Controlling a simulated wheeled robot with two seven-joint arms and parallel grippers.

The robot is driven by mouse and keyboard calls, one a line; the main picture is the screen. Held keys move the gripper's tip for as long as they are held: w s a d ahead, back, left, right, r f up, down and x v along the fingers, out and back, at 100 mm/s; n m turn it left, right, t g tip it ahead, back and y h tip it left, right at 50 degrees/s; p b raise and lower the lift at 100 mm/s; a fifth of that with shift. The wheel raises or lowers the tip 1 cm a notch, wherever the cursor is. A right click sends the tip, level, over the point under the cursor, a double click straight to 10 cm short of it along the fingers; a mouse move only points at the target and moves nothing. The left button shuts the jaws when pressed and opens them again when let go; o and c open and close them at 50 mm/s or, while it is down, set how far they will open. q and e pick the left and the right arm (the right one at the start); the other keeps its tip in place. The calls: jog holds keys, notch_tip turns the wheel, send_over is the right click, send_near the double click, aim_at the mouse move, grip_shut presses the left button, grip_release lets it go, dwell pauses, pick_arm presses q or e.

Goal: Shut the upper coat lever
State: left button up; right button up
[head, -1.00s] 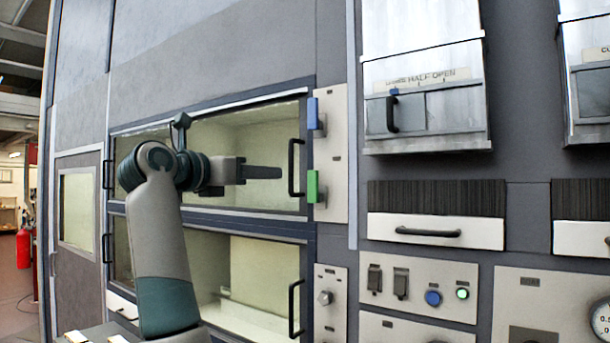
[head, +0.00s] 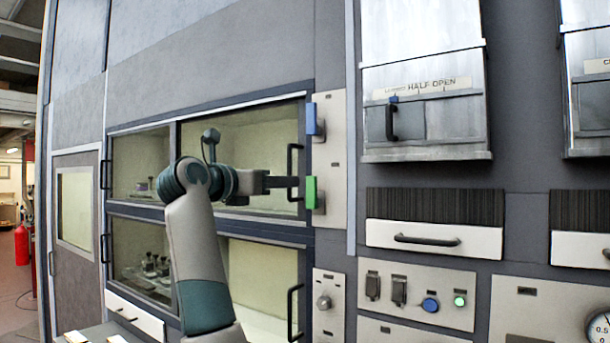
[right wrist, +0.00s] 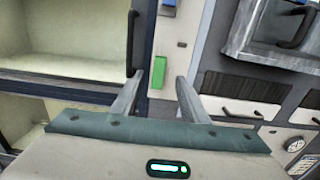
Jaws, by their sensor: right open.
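Two levers sit on the pale panel (head: 328,150) right of the upper glazed door. The blue lever (head: 314,119) is higher and the green lever (head: 310,193) is below it; I cannot read which is named the coat lever. My left gripper is not in view.
The upper door's dark vertical handle (head: 292,172) is beside my right fingertips. A lower glazed door (head: 262,270) is below. To the right are a shutter marked HALF OPEN (head: 450,137), a drawer (head: 435,238) and a switch panel (head: 418,308).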

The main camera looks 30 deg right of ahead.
aim_at(310, 181)
jog(key=p+x, duration=0.5)
jog(key=x, duration=0.4)
jog(key=shift+w+d+r, duration=0.15)
jog(key=shift+d, duration=0.2)
jog(key=shift+w+d, duration=0.2)
jog(key=shift+d, duration=0.3)
grip_shut()
